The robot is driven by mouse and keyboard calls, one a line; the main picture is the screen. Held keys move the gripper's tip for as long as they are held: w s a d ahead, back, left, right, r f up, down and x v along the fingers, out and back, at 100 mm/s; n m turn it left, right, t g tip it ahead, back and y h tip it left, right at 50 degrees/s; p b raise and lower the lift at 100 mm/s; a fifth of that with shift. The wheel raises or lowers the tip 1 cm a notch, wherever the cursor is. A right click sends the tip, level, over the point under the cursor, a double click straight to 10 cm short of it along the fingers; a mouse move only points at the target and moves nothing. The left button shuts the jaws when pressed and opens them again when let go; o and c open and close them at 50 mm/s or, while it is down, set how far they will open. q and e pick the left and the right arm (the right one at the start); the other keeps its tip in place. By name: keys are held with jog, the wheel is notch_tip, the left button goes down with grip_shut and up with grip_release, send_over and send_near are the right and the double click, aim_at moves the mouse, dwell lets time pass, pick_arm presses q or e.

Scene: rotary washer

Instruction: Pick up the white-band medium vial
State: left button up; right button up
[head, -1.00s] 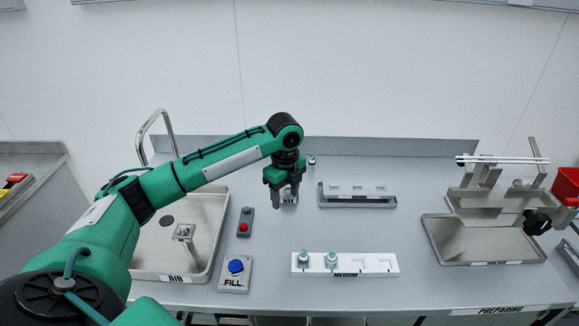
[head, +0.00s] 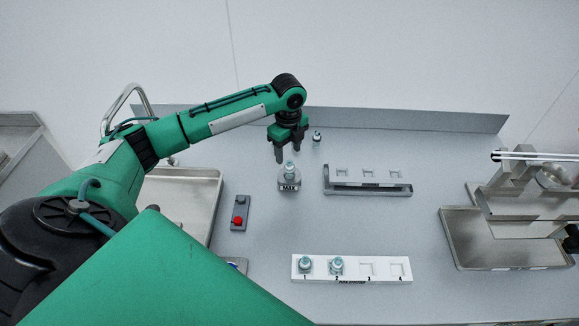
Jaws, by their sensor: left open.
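My left gripper (head: 290,155) is open, fingers pointing down, just behind and above a small vial (head: 290,171) on the block marked MAX (head: 289,186). Nothing shows between the fingers, and I cannot tell whether they touch the vial. The white MEDIUM rack (head: 385,276) at the front holds one vial in slot 1 (head: 305,263) and one in slot 2 (head: 337,264); slots 3 and 4 are empty. Another small vial (head: 317,136) stands at the back, right of the gripper. The band colours are too small to tell. My right gripper is out of view.
A grey rack with empty white slots (head: 367,188) stands right of the MAX block. A red-button box (head: 239,213) and a metal basin (head: 176,197) lie to the left. Metal trays and a stand (head: 505,250) are at the right.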

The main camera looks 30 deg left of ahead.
aim_at(289, 162)
pick_arm(q)
notch_tip(289, 162, down, 2)
jog(key=shift+w+f, duration=0.1)
jog(key=shift+f, duration=0.35)
jog(key=shift+f+p, duration=0.2)
jog(key=shift+p, duration=0.2)
notch_tip(289, 162, down, 5)
jog(key=shift+w+r+p, duration=0.1)
jog(key=shift+w+p, duration=0.05)
jog(key=shift+p, duration=0.8)
jog(key=c, duration=1.1)
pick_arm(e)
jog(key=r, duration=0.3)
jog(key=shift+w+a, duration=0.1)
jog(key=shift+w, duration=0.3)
pick_arm(q)
jog(key=shift+r, duration=0.1)
